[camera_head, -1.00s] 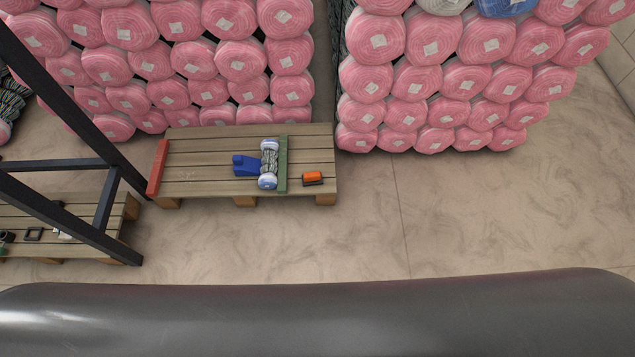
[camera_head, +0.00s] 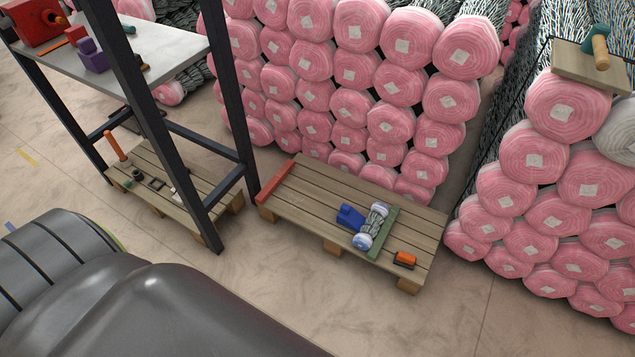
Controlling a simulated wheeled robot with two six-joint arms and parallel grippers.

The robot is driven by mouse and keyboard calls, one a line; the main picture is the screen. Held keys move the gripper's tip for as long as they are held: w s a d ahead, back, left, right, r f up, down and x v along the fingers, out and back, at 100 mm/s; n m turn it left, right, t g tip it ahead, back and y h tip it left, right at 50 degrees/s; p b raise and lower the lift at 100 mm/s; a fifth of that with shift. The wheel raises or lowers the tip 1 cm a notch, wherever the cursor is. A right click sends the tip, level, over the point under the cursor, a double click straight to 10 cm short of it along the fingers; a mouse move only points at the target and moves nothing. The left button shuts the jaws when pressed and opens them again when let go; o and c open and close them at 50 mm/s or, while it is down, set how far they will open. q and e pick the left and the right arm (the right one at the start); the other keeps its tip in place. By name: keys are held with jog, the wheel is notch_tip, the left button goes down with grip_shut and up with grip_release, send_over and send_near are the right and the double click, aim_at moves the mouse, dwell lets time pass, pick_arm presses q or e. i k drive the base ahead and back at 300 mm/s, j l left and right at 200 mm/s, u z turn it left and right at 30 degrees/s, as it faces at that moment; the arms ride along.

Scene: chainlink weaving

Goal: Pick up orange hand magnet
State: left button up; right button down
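The orange hand magnet (camera_head: 404,258) is a small orange block with a dark base. It lies on the wooden pallet (camera_head: 308,208), near the front right corner. It is just right of a green bar (camera_head: 383,233) on the same pallet. Neither of my grippers shows in the head view, so I cannot see whether they are open or shut.
A blue block (camera_head: 349,216) and a spool with blue-white ends (camera_head: 372,226) sit left of the green bar. A red bar (camera_head: 288,181) lies at the pallet's left end. A dark-framed table (camera_head: 185,46) stands left. Pink rolls (camera_head: 393,126) stack behind.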

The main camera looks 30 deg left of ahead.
aim_at(406, 261)
jog(key=i+l, duration=0.2)
jog(key=l, duration=0.2)
jog(key=i+l, duration=0.2)
jog(key=l, duration=0.15)
jog(key=i+l+u, duration=0.1)
jog(key=l, duration=0.25)
jog(key=i+l, duration=0.25)
jog(key=l, duration=0.15)
jog(key=i+l, duration=0.15)
jog(key=l, duration=0.25)
jog(key=u, duration=0.05)
